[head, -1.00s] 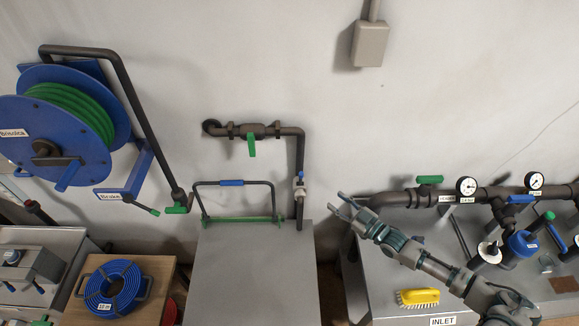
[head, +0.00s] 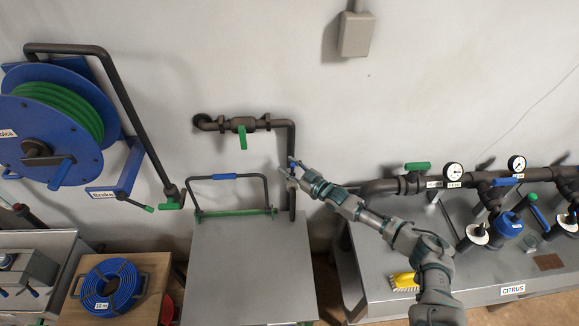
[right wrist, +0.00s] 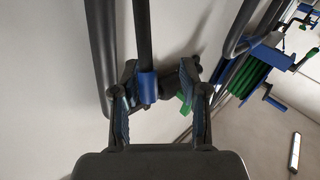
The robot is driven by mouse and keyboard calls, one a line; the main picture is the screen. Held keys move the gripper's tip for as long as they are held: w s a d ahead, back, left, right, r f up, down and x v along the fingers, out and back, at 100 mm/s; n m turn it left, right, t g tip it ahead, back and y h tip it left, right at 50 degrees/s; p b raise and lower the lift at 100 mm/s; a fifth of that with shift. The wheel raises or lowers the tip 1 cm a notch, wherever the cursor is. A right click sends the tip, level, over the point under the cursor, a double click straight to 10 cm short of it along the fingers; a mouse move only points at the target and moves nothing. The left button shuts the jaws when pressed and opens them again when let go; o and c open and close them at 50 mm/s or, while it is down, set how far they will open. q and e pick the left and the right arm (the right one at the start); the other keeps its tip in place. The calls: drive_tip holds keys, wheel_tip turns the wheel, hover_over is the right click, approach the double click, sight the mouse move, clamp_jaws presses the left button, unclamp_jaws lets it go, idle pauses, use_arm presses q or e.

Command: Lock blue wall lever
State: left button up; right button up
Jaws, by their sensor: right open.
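The blue wall lever (head: 291,161) is small in the head view, beside the vertical dark pipe on the wall. My right gripper (head: 289,170) reaches it from the right and partly covers it. In the right wrist view, a blue grip (right wrist: 147,87) on a dark rod lies between the two fingers of the right gripper (right wrist: 160,92). The fingers are open, with one on each side of the grip. I cannot tell whether either finger touches it. My left gripper is not in view.
A green valve lever (head: 242,137) hangs on the wall pipe to the left. A frame with a blue sleeve (head: 224,176) stands over the grey cabinet (head: 245,265). The blue hose reel (head: 45,150) is at far left. A bench (head: 455,285) with gauges and pipework is at right.

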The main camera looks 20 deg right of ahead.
drive_tip(key=shift+w, duration=0.2)
drive_tip(key=shift+d+f, duration=0.1)
drive_tip(key=shift+d, duration=0.7)
drive_tip(key=shift+c, duration=0.3)
drive_tip(key=shift+d, duration=0.4)
clamp_jaws()
drive_tip(key=shift+a, duration=0.1)
drive_tip(key=shift+s+a, duration=0.1)
drive_tip(key=shift+a, duration=0.15)
drive_tip(key=shift+a+r, duration=0.2)
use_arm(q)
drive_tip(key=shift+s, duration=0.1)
